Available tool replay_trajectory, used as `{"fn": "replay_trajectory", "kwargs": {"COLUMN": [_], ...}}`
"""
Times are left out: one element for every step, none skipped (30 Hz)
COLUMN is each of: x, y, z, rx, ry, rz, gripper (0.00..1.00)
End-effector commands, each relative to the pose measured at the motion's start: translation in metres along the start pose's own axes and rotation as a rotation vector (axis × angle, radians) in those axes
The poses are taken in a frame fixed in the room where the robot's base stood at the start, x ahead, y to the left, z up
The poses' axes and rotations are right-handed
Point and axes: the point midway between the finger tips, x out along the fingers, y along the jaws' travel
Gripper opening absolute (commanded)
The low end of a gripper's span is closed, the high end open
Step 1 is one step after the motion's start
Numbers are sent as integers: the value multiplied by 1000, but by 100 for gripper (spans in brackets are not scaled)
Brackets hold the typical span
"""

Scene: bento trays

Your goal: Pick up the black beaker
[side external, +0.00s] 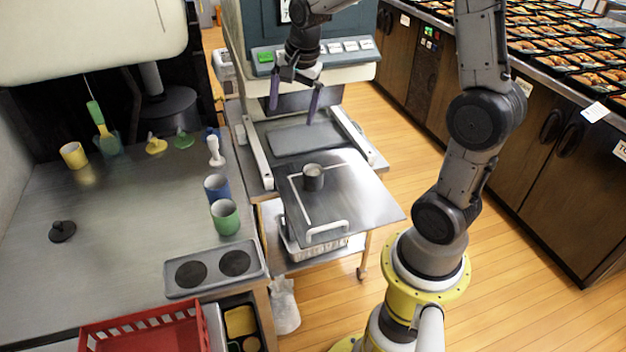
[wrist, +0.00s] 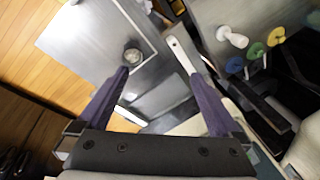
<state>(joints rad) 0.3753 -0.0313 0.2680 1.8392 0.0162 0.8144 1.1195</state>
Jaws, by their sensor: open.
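A small dark grey metallic beaker (side external: 313,178) stands upright on the metal plate (side external: 358,205) of the cart in the side external view. It is the nearest match to the black beaker. The wrist view shows the beaker (wrist: 132,57) beyond the left fingertip. My gripper (side external: 293,113) has two purple fingers spread apart with nothing between them. It hangs in front of the machine, above and behind the beaker and apart from it. The open fingers also frame the lower wrist view (wrist: 160,74).
On the counter left of the cart stand a blue cup (side external: 217,188), a green cup (side external: 225,218), a yellow cup (side external: 73,155) and a white knobbed tool (side external: 214,150). A pale rail (side external: 254,153) and a front handle (side external: 327,231) border the cart. The plate around the beaker is clear.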

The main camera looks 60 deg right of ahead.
Motion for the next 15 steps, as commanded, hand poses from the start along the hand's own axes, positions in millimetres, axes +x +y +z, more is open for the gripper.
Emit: {"fn": "replay_trajectory", "kwargs": {"x": [24, 36, 50, 60, 70, 80, 87, 93, 99, 102, 105, 108, 109, 112, 118], "y": [2, 4, 9, 12, 17, 22, 27, 32, 38, 41, 44, 46, 47, 48, 49], "z": [-18, -26, -36, -42, -48, -54, -58, -60, -63, -64, -66, -68, -68, -68, -67], "rx": [63, 91, 119, 135, 151, 170, 182, 193, 206, 213, 219, 225, 227, 228, 227], "ry": [-11, -16, -24, -30, -37, -45, -51, -56, -63, -67, -69, -69, -69, -69, -69], "rz": [46, 67, 94, 114, 132, 154, 169, 183, 200, 207, 212, 216, 215, 215, 215], "gripper": [100, 100, 100, 100, 100, 100, 100, 100, 100, 100, 100, 100, 100, 100, 100]}}
